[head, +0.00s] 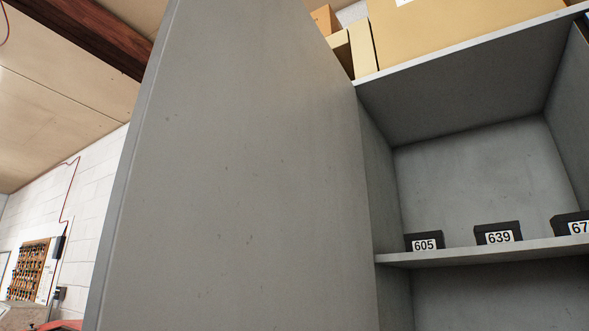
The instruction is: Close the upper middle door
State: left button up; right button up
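A large grey metal door (245,180) stands swung open on the left side of a grey cabinet (470,170) and fills the middle of the head view. Its lower edge is out of view. I cannot tell from this view alone whether it is the upper middle door. The cabinet's inside is exposed to the right of the door. No handle shows on the visible face. Neither of my grippers is in view.
Black boxes labelled 605 (424,243) and 639 (498,234) sit on the shelf (480,251), with another at the right edge. Cardboard boxes (460,30) stand on top of the cabinet. A white wall (85,185) and a pegboard (29,270) show at left.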

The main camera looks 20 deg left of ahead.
aim_at(238, 201)
jog(key=k+j+z, duration=0.15)
jog(key=j, duration=0.2)
jog(key=k+j+z, duration=0.2)
jog(key=j, duration=0.15)
jog(key=j+z, duration=0.15)
jog(key=j, duration=0.15)
jog(key=k+j+z, duration=0.1)
jog(key=j+z, duration=0.25)
jog(key=j, duration=0.45)
